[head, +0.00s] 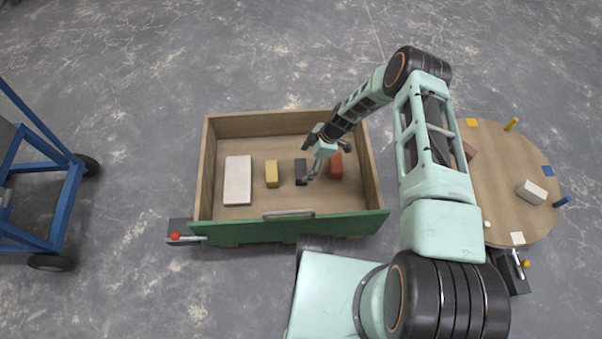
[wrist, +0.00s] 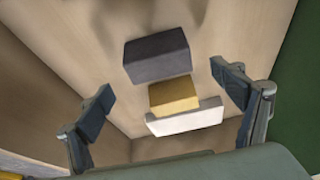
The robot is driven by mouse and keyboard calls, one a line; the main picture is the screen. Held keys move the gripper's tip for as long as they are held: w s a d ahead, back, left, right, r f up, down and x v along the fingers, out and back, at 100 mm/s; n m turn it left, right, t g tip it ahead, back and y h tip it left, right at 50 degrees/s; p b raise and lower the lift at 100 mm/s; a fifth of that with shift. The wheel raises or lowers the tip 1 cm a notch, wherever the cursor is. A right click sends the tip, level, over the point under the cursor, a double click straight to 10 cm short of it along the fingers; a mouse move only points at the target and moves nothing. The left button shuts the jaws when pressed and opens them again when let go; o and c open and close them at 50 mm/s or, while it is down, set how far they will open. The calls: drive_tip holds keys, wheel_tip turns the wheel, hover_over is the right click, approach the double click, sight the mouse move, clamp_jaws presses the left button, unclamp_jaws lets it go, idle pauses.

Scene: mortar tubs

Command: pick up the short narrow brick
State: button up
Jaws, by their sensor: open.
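Four bricks lie apart in a row in the wooden box (head: 228,124). They are a large pale slab (head: 237,180), a small yellow brick (head: 272,174), a dark grey brick (head: 301,171) and a red brick (head: 336,168). The yellow and dark bricks look short and narrow; I cannot tell surely which the task names. My gripper (head: 324,160) is open and empty above the box, over the gap between dark and red bricks. In the wrist view, the dark brick (wrist: 157,57) shows between the spread fingers, with the yellow brick (wrist: 173,98) and pale slab (wrist: 186,120) beyond.
The box has a green front wall (head: 290,229) with a metal handle. A round wooden table (head: 500,185) at right holds a pale brick (head: 532,192), a partly hidden reddish brick (head: 469,151) and small pegs. A blue cart frame (head: 40,150) stands at left.

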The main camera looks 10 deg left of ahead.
sight(301, 168)
drive_tip(key=b+x, duration=0.2)
drive_tip(key=x, duration=0.3)
drive_tip(key=shift+f, duration=0.25)
drive_tip(key=shift+r, duration=0.1)
drive_tip(key=c, duration=1.5)
drive_tip(key=shift+c, duration=0.6)
drive_tip(key=shift+r, duration=0.1)
